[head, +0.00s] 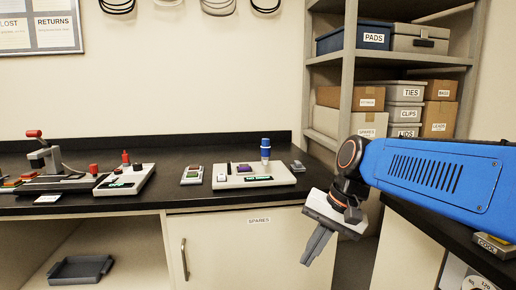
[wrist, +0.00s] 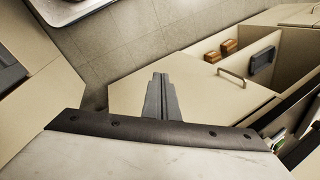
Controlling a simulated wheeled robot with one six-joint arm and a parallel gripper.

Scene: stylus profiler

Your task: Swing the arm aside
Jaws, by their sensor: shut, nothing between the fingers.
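My gripper (head: 308,260) hangs in front of the bench's right end in the head view, fingers together and pointing down and slightly left. In the wrist view its shut fingers (wrist: 160,78) have nothing between them. Left of it on the black bench is a white instrument (head: 253,175) with a blue-topped post (head: 265,148). Further left is another pale instrument (head: 125,178) with red knobs, and beside it a dark device (head: 45,160) with a red-handled lever. I cannot tell which of these has the arm to swing. My gripper touches none of them.
A shelf unit (head: 348,70) with labelled boxes stands behind my arm. A small meter (head: 192,174) lies between the instruments. A second black counter (head: 450,232) is at right. A grey tray (head: 80,269) sits below the bench. The wrist view shows a cabinet handle (wrist: 231,74) and floor.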

